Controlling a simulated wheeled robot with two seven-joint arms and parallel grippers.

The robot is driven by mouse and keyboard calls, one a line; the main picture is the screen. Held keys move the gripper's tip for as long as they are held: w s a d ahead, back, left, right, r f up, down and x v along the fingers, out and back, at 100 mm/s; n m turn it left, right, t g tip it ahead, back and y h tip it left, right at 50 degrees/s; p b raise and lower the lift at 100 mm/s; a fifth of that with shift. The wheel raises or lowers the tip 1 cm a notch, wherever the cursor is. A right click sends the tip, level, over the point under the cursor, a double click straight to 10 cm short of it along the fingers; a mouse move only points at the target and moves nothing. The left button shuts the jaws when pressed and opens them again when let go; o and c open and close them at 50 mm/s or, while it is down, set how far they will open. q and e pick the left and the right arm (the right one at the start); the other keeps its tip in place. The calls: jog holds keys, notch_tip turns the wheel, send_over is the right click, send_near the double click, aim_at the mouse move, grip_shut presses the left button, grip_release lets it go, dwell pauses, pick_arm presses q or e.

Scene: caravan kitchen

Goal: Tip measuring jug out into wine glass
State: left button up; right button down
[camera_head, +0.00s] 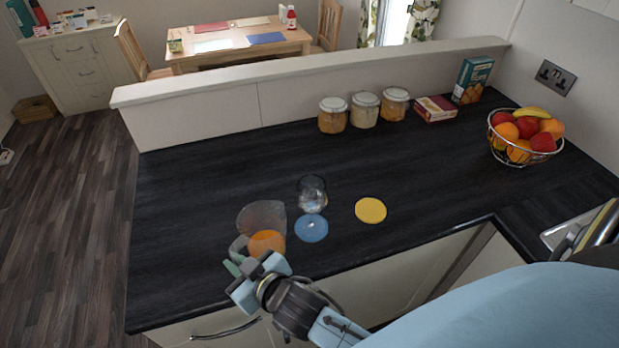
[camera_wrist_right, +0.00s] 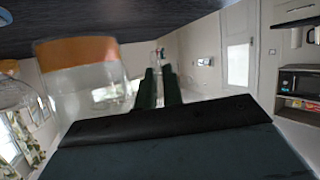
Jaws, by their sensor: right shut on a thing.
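The clear measuring jug (camera_head: 262,218) with orange liquid in its lower part is at the left of the wine glass in the head view. My right gripper (camera_head: 241,262) is shut on the jug at its handle side. The wrist view shows the jug (camera_wrist_right: 85,85) large and close, beside the dark gripper fingers (camera_wrist_right: 158,88). The wine glass (camera_head: 312,190) stands upright on a blue coaster (camera_head: 311,230) and looks empty. Part of the glass shows at the left edge of the wrist view (camera_wrist_right: 14,92). My left gripper is not in view.
A yellow coaster (camera_head: 371,210) lies right of the glass. Several lidded jars (camera_head: 364,110), a red box (camera_head: 435,109), a blue carton (camera_head: 472,80) and a wire fruit bowl (camera_head: 524,137) stand at the back. The dark counter (camera_head: 190,200) is clear at left.

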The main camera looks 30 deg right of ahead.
jog(key=shift+s+r, duration=0.15)
jog(key=shift+d+r, duration=0.1)
jog(key=shift+r, duration=0.05)
jog(key=w+d+r+m+y+p, duration=0.1)
jog(key=d+r+m+y, duration=0.1)
jog(key=d+r+m, duration=0.2)
jog(key=w+d+r+m+y+p, duration=0.1)
jog(key=d+r+m+y, duration=0.2)
jog(key=r, duration=0.8)
jog(key=shift+w+d+r+m+g+p, duration=0.15)
jog(key=shift+w+d+m+g+p, duration=0.2)
jog(key=shift+m, duration=0.45)
jog(key=shift+d+r, duration=0.1)
jog(key=shift+d, duration=0.15)
jog(key=shift+w+d+r+m+y, duration=0.1)
jog(key=shift+r+m+y, duration=0.05)
jog(key=shift+m+y, duration=0.15)
